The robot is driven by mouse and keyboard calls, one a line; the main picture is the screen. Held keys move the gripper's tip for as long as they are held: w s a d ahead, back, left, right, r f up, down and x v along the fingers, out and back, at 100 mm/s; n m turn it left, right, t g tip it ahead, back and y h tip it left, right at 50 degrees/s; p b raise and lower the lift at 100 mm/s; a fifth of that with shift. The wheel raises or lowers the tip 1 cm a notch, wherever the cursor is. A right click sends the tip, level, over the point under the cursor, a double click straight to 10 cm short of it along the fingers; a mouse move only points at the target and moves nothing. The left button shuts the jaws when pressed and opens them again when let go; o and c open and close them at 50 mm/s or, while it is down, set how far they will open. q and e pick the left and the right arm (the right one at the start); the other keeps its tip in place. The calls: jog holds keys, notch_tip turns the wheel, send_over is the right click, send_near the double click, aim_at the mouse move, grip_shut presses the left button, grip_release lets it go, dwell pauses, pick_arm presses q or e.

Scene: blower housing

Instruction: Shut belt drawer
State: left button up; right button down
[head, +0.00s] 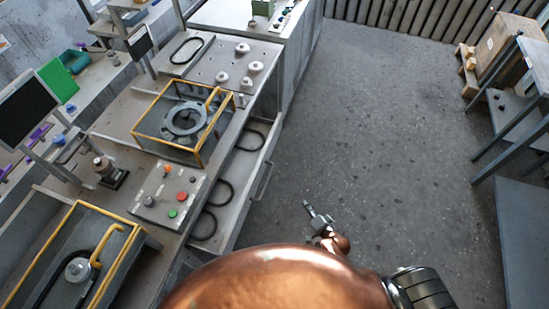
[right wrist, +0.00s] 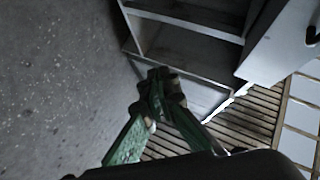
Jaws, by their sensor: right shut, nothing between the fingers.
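The belt drawer (head: 233,191) stands open in the head view, pulled out from the workbench toward the open floor. Several black belts lie inside it, and its handle (head: 263,181) is on the outer front face. My right gripper (head: 307,207) is to the right of the drawer over the floor, apart from the handle. In the right wrist view its green fingers (right wrist: 157,86) meet at the tips, shut and empty. The drawer cannot be made out for sure in the right wrist view. My left gripper does not show.
The workbench carries a yellow-framed fixture (head: 139,124) with a round housing and a button panel (head: 168,193). Grey floor (head: 370,120) is clear right of the drawer. A table (head: 522,115) and boxes (head: 508,45) stand far right. A slatted fence (head: 425,20) closes the back.

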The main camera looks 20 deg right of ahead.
jog(key=w+a+r+m+t+y+b, duration=0.1)
jog(key=w+a+r+m+t, duration=0.2)
jog(key=r, duration=0.6)
jog(key=w+a+r+m+t, duration=0.1)
jog(key=w+r+m, duration=0.1)
jog(key=w+r, duration=0.5)
send_near(271, 149)
jog(key=w+d, duration=0.2)
jog(key=w, duration=0.1)
jog(key=shift+w+a, duration=1.1)
jog(key=shift+a, duration=0.05)
jog(key=shift+w+a, duration=0.25)
jog(key=shift+a, duration=0.15)
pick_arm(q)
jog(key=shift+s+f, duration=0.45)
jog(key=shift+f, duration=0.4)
